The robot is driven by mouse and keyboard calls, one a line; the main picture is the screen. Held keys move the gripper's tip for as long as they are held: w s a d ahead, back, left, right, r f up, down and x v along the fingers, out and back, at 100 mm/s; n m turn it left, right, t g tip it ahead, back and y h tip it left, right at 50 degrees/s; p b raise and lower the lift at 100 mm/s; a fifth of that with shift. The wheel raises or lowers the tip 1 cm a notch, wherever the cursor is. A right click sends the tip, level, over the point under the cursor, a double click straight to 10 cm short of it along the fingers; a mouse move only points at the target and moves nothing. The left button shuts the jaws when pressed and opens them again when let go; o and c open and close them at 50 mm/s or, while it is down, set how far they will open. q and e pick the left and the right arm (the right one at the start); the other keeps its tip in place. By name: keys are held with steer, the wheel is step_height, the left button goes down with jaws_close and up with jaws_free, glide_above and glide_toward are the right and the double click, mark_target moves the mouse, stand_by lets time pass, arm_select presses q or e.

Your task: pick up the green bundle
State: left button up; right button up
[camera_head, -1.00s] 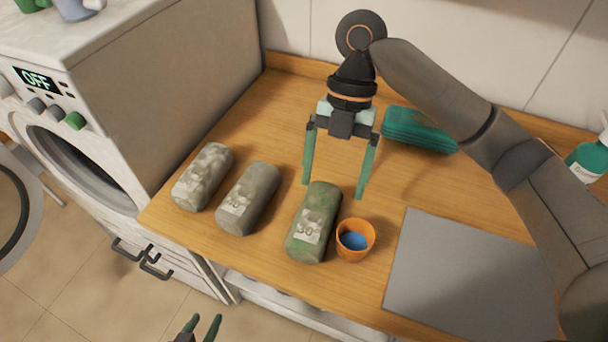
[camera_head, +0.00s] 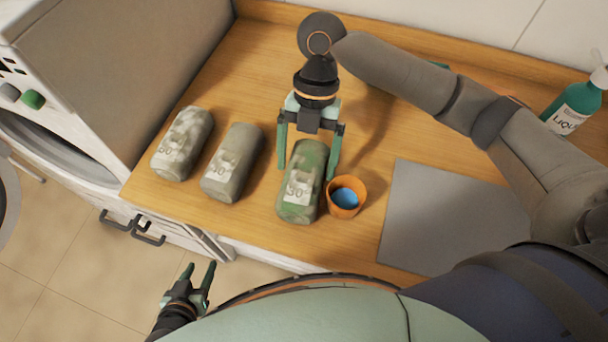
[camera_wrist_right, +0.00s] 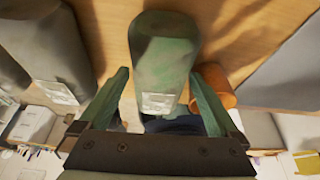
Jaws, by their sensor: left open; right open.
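The green bundle (camera_head: 302,182) is a rolled camouflage cylinder with a white tag marked 30, lying on the wooden counter. In the right wrist view the green bundle (camera_wrist_right: 163,62) lies between the fingers. My right gripper (camera_head: 306,172) is open, with one finger on each side of the bundle's far part; contact cannot be told. It also shows in the right wrist view (camera_wrist_right: 163,90). My left gripper (camera_head: 199,272) is open and empty, low in front of the counter, over the floor.
Two greyer bundles, one (camera_head: 232,163) and another (camera_head: 183,144), lie to the left on the counter. An orange cup (camera_head: 347,197) with blue contents stands close beside the green bundle. A grey mat (camera_head: 440,215) and a green bottle (camera_head: 577,103) are to the right.

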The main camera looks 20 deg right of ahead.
mark_target(306, 163)
steer(key=x, duration=0.3)
steer(key=shift+s, duration=0.1)
steer(key=shift+c, duration=0.2)
steer(key=c, duration=1.2)
steer(key=shift+o, duration=0.2)
